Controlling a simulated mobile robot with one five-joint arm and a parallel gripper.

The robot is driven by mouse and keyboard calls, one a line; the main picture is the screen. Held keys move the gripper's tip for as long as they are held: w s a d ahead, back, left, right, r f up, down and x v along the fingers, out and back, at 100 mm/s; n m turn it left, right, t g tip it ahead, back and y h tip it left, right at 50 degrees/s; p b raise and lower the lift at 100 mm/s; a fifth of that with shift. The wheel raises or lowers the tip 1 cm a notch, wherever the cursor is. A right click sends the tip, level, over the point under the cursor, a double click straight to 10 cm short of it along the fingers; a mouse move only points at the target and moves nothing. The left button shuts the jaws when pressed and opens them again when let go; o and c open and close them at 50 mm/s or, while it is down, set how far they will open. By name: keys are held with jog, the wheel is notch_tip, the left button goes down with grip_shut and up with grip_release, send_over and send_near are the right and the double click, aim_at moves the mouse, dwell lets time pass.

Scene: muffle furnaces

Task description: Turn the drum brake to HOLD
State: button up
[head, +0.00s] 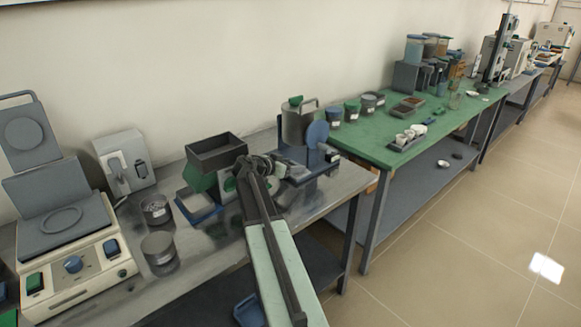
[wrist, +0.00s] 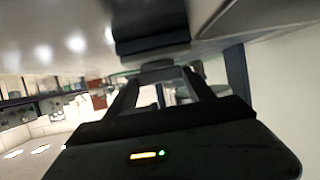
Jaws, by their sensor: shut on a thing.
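The drum machine (head: 298,125) stands at the back of the grey bench, with a grey drum, a green cap and a round blue disc (head: 317,134) on its right side. My gripper (head: 272,163) is in front of its blue-grey base, at the left part. In the wrist view my gripper (wrist: 160,73) has its two fingers closed in on a small dark grey part (wrist: 158,64), under a wider dark block (wrist: 150,34). I take this part to be the drum brake. Its marks and the HOLD position cannot be read.
A dark open-topped box on a green body (head: 215,155) stands left of my gripper. Grey round pots (head: 159,250) and a balance-like device (head: 65,240) are further left. A green-topped bench (head: 385,150) with jars is to the right. The floor (head: 450,240) is clear.

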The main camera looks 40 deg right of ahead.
jog(key=shift+a+f, duration=0.1)
jog(key=o, duration=1.1)
jog(key=shift+w+f, duration=0.1)
